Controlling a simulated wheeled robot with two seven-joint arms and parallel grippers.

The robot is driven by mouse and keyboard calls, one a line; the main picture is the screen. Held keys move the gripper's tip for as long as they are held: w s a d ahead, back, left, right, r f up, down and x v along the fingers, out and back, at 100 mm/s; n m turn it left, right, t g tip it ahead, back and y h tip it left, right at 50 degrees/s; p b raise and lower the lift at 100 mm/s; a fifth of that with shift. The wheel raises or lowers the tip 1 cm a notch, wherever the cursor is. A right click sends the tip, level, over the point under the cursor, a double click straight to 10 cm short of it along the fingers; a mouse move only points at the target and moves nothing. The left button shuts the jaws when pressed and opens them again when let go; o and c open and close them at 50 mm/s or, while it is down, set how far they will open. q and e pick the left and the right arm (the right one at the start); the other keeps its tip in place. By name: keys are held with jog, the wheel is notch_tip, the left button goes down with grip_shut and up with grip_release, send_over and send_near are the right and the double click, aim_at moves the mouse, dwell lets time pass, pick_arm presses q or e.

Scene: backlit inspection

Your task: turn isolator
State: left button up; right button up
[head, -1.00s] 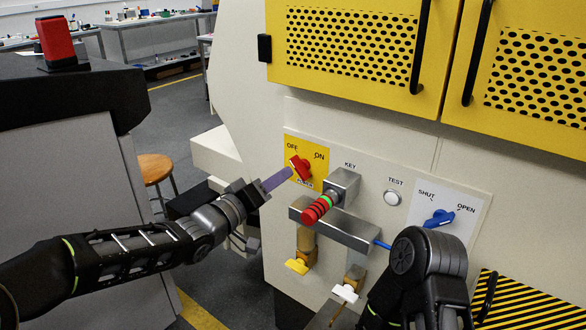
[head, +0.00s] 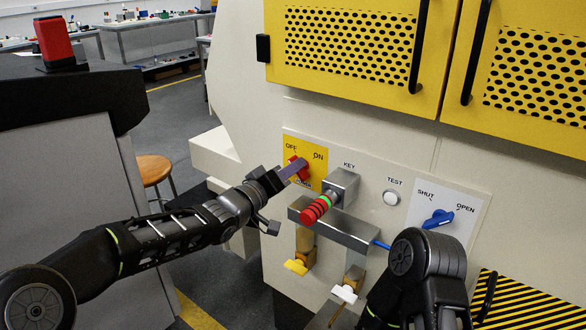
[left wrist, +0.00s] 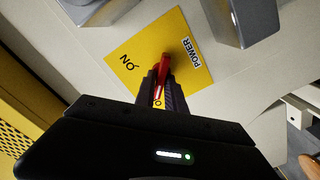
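The isolator is a red handle (head: 292,160) on a yellow POWER plate (head: 318,167) marked OFF and ON, on the cream machine front. In the head view, my left gripper (head: 292,170) reaches the handle from the lower left and partly covers it. In the left wrist view, the red handle (left wrist: 164,68) lies between the two dark fingers of my left gripper (left wrist: 161,88), with a strip of the yellow plate (left wrist: 135,50) showing between them. I cannot tell whether they press on it. My right arm is at the lower right; its gripper is not visible.
Close right of the plate, a grey key block (head: 343,183) and a red-ringed cylinder (head: 316,210) stick out. A metal bar (head: 352,230) lies below. A white TEST button (head: 391,198) and a blue SHUT/OPEN handle (head: 438,218) are farther right.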

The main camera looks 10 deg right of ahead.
pick_arm(q)
grip_shut()
jog(key=shift+m, duration=0.3)
jog(key=m+b, duration=0.1)
jog(key=m, duration=0.2)
jog(key=shift+s+m, duration=0.1)
jog(key=shift+m, duration=0.3)
jog(key=m+b, duration=0.2)
jog(key=m, duration=0.2)
jog(key=shift+s+d+m, duration=0.1)
jog(key=shift+d+m, duration=0.05)
jog(key=shift+m, duration=0.15)
jog(key=m+b, duration=0.2)
jog(key=m, duration=0.2)
jog(key=shift+s+d+m, duration=0.1)
jog(key=shift+m, duration=0.2)
jog(key=shift+s+d+f+m+b, duration=0.1)
jog(key=shift+m+b, duration=0.5)
jog(key=shift+m, duration=0.55)
jog(key=shift+s+m+b, duration=0.1)
jog(key=shift+m+b, duration=0.45)
jog(key=shift+m, duration=0.6)
